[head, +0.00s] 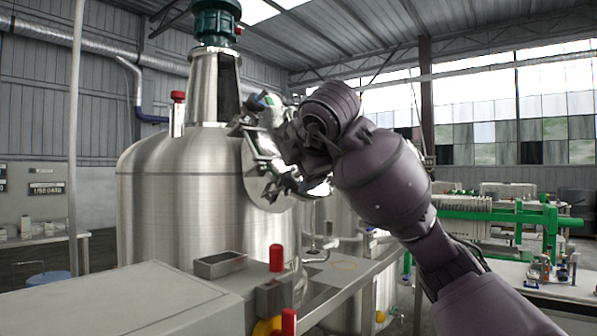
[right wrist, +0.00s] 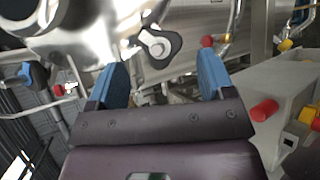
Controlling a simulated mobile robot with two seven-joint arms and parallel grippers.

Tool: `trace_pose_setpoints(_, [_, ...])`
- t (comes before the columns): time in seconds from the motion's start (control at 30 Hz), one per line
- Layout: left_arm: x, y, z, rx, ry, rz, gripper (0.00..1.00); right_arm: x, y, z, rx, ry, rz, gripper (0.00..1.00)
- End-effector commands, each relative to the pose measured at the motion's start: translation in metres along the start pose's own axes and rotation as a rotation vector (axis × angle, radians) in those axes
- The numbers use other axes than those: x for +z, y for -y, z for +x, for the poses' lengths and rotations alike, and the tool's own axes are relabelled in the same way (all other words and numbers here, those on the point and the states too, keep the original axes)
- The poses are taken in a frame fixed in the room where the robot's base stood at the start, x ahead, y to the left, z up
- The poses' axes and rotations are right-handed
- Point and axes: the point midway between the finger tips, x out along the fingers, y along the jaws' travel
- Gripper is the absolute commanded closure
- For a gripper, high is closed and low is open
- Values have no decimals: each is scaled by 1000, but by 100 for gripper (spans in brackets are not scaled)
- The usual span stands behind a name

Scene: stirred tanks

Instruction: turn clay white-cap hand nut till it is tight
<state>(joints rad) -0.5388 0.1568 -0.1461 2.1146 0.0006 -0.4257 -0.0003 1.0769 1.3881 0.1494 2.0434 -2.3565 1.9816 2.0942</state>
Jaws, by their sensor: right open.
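In the right wrist view a dark lobed hand nut (right wrist: 155,46) with a pale round cap sits against the shiny steel of the tank. I cannot tell its shade surely, nor how tight it is. My right gripper (right wrist: 161,72) is open, its two blue-padded fingers apart. The nut appears between and beyond the fingertips, with nothing held. In the head view my right arm reaches to the steel tank (head: 180,210), with its wrist in front of the round hatch (head: 262,185). The nut cannot be picked out there. My left gripper is not in view.
A steel tray (head: 220,264) and a red-topped fitting (head: 277,258) stand before the tank. A green-framed filter press (head: 490,212) stands at right.

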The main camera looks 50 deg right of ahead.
Motion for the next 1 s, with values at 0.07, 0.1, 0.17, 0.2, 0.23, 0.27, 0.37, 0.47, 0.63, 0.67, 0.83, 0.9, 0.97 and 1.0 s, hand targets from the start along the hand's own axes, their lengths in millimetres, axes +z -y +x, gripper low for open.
trace_pose_setpoints(0.07, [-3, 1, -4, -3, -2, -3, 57, 3, -3, -21, 8, 2, 1, 25])
trace_pose_setpoints(0.1, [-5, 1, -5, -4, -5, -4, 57, 4, -3, -29, 9, 4, 0, 25])
trace_pose_setpoints(0.17, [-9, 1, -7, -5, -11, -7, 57, 4, -4, -40, 10, 5, 1, 25])
trace_pose_setpoints(0.2, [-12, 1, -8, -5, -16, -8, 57, 4, -4, -47, 9, 5, 1, 25])
trace_pose_setpoints(0.23, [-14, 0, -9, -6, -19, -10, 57, 4, -3, -51, 8, 5, 0, 25])
trace_pose_setpoints(0.27, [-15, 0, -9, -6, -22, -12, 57, 4, -3, -55, 7, 4, 2, 25])
trace_pose_setpoints(0.37, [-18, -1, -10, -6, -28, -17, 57, 2, -2, -64, 6, 2, 1, 25])
trace_pose_setpoints(0.47, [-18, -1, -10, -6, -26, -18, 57, 2, -2, -70, 3, 1, 1, 25])
trace_pose_setpoints(0.63, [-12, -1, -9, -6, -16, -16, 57, 0, 0, -73, 0, 0, 1, 25])
trace_pose_setpoints(0.67, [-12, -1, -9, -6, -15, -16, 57, 0, 0, -72, -1, 0, 1, 25])
trace_pose_setpoints(0.83, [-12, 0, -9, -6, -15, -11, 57, 0, 0, -72, -1, 0, 1, 25])
trace_pose_setpoints(0.9, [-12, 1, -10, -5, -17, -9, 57, 0, 0, -70, -5, -1, 1, 25])
trace_pose_setpoints(0.97, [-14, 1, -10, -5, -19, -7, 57, -1, 2, -66, -18, -3, 2, 25])
trace_pose_setpoints(1.0, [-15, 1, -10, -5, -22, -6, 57, -2, 5, -60, -32, -5, 2, 25])
